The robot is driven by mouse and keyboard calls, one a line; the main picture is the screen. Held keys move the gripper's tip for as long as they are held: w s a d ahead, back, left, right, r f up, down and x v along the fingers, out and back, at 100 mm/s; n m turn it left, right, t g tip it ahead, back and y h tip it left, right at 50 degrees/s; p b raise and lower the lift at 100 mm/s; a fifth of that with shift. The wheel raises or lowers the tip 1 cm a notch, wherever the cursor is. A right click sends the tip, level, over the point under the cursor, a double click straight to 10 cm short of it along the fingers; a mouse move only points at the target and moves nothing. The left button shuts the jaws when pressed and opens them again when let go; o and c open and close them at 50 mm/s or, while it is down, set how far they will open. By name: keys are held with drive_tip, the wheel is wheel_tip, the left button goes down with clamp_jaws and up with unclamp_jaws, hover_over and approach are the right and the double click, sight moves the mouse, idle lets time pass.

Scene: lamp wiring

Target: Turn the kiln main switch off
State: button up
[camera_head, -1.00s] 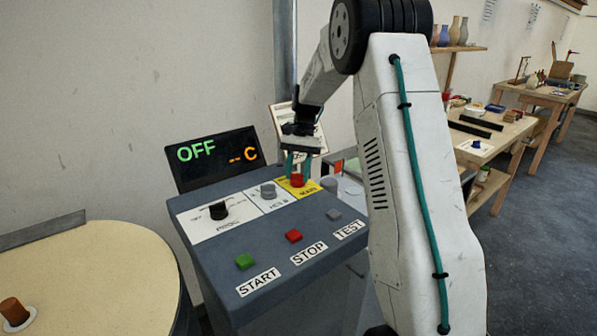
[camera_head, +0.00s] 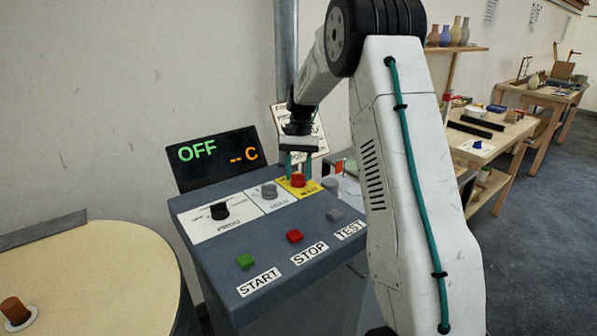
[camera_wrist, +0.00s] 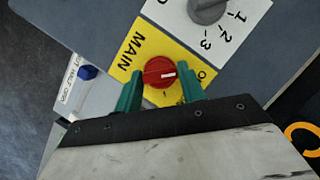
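The kiln main switch is a red knob (camera_wrist: 159,72) with a white pointer line, on a yellow plate (camera_wrist: 187,58) marked MAIN. It also shows in the head view as a red knob (camera_head: 298,180) at the back right of the kiln control panel. My gripper (camera_wrist: 162,91) is open, with one green finger to each side of the knob's near edge. I cannot tell whether the fingers touch it. In the head view my gripper (camera_head: 299,162) is above the knob, pointing down. The kiln display (camera_head: 213,158) reads OFF and "-- C".
A grey hold knob (camera_head: 269,190) and a black program knob (camera_head: 220,210) sit left of the main switch. Green (camera_head: 246,261), red (camera_head: 294,236) and grey (camera_head: 334,214) buttons lie nearer. A vertical pipe (camera_head: 286,50) stands behind the panel.

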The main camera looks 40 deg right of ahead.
drive_tip(key=shift+o, duration=1.4)
drive_tip(key=v, duration=0.8)
drive_tip(key=shift+f, duration=0.1)
drive_tip(key=s+f, duration=0.1)
drive_tip(key=s+f+n, duration=0.1)
drive_tip(key=shift+s+a+f, duration=0.3)
drive_tip(key=shift+a+f, duration=0.05)
drive_tip(key=shift+a, duration=0.05)
drive_tip(key=s+a+r+n+t+h, duration=0.1)
drive_tip(key=s+a+r+n, duration=0.1)
drive_tip(key=s+a, duration=0.4)
drive_tip(key=s+a+r+n+t+h, duration=0.1)
drive_tip(key=s+a, duration=0.6)
drive_tip(key=s, duration=1)
drive_tip(key=s+a+r+n+t+h, duration=0.1)
drive_tip(key=s+a+r+n+t, duration=0.1)
drive_tip(key=s+a, duration=0.5)
drive_tip(key=s+r+n, duration=0.1)
drive_tip(key=s+n, duration=0.1)
drive_tip(key=s, duration=0.3)
drive_tip(key=shift+s+t, duration=0.2)
drive_tip(key=shift+t, duration=0.1)
